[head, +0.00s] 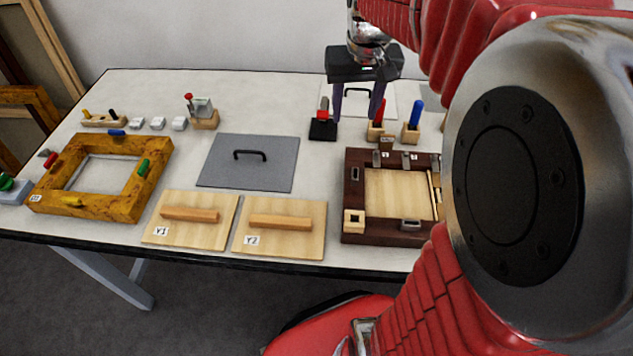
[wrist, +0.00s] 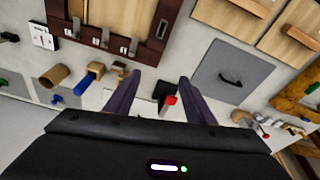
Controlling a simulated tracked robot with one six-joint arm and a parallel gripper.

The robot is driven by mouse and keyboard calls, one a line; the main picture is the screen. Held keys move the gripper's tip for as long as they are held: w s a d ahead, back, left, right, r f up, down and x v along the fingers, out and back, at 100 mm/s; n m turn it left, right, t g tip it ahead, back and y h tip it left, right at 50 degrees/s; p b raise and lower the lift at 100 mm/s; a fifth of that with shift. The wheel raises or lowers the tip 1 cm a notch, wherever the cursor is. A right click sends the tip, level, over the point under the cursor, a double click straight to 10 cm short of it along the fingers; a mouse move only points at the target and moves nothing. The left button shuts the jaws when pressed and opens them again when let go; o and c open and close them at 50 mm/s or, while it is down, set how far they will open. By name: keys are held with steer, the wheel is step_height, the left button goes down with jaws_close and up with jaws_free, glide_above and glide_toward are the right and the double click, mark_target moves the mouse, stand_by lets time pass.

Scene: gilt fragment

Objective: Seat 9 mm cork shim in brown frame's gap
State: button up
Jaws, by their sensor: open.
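The dark brown frame (head: 354,205) lies on the table at the right of the head view, with a light wood panel (head: 395,195) inside it. Its edge with metal clips also shows in the wrist view (wrist: 75,30). A gap beside the panel is partly hidden by my arm in the head view. A small brown block (head: 386,143) sits at the frame's far edge; I cannot tell whether it is the cork shim. My gripper (head: 360,119) is open and empty, fingers pointing down, behind the frame. In the wrist view my gripper (wrist: 155,80) has its fingers wide apart.
A black stand with a red top (head: 323,130) is close to my gripper. Red-handled (head: 379,112) and blue-handled (head: 416,115) tools stand in wooden blocks. A grey panel (head: 220,165), two handled boards (head: 160,230) and a yellow-brown frame (head: 105,143) lie left.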

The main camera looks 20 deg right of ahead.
steer(key=s+a+f+n+t, duration=0.1)
steer(key=s+a+n+t, duration=0.2)
steer(key=s+a, duration=1.1)
steer(key=shift+s+a+t+y, duration=0.3)
steer(key=shift+a+y, duration=0.1)
steer(key=shift+a, duration=0.1)
steer(key=shift+o, duration=0.5)
steer(key=shift+d, duration=0.1)
